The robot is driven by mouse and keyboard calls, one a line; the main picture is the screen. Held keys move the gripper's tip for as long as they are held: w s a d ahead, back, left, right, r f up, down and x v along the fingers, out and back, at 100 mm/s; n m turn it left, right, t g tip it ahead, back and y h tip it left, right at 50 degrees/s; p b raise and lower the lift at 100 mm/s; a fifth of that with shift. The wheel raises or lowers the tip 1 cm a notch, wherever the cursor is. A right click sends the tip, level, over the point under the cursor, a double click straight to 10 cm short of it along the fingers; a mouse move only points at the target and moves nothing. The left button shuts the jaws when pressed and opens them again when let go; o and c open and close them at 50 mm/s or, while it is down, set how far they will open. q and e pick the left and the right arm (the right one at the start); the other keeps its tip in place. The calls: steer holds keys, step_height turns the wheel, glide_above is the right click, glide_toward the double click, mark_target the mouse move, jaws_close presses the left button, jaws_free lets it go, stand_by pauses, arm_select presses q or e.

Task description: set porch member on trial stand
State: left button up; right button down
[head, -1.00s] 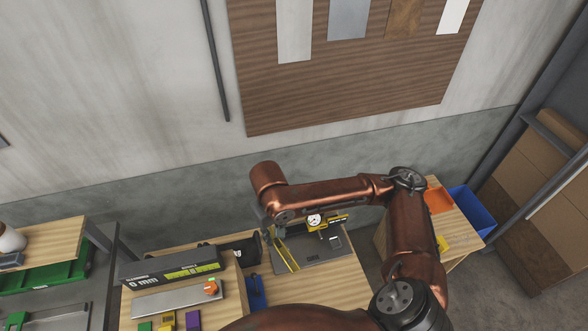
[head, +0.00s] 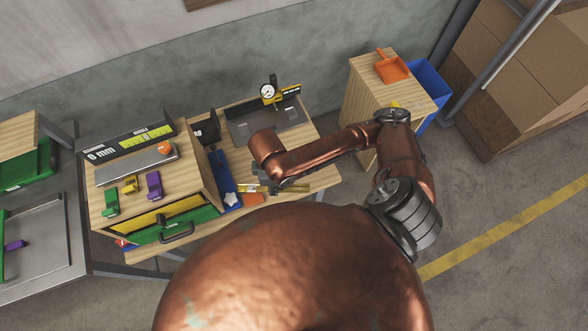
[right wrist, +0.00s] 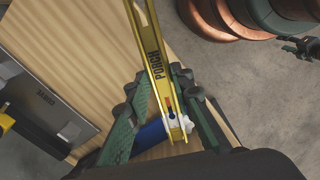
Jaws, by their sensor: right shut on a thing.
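The porch member is a long yellow-gold channel marked PORCH (right wrist: 154,62), held between the green fingers of my right gripper (right wrist: 160,88). In the head view the porch member (head: 301,188) lies level near the bench's front edge, and my right gripper (head: 272,186) is partly hidden by its arm. One end of the member points back towards the wrist camera. A grey plate (head: 238,128) with a dial gauge (head: 268,92) stands behind the gripper; I cannot tell whether it is the trial stand.
A wooden drawer cabinet (head: 203,178) with a green-fronted drawer (head: 185,222) stands left. An orange dustpan (head: 391,68) sits on a side table at right. Bare bench wood lies around the plate.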

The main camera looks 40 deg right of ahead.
steer(key=w+d+f+b, duration=0.1)
steer(key=w+d+f, duration=0.1)
steer(key=d+f, duration=0.1)
steer(key=w+d+f+b, duration=0.1)
steer(key=w+d+f, duration=0.2)
steer(key=w+d+f+b, duration=0.1)
steer(key=w+d+f, duration=0.2)
steer(key=shift+w+d, duration=0.1)
steer(key=shift+d, duration=0.25)
steer(key=shift+w+d+f, duration=0.35)
steer(key=shift+f, duration=0.2)
step_height(320, 180, down, 3)
steer(key=shift+d+f+b, duration=0.1)
steer(key=shift+f+b, duration=0.1)
steer(key=shift+b, duration=0.6)
arm_select(q)
steer(key=f, duration=0.4)
steer(key=shift+w+f, duration=0.3)
steer(key=shift+w, duration=0.1)
arm_select(e)
steer(key=shift+w+r, duration=0.1)
steer(key=c, duration=1.7)
jaws_free()
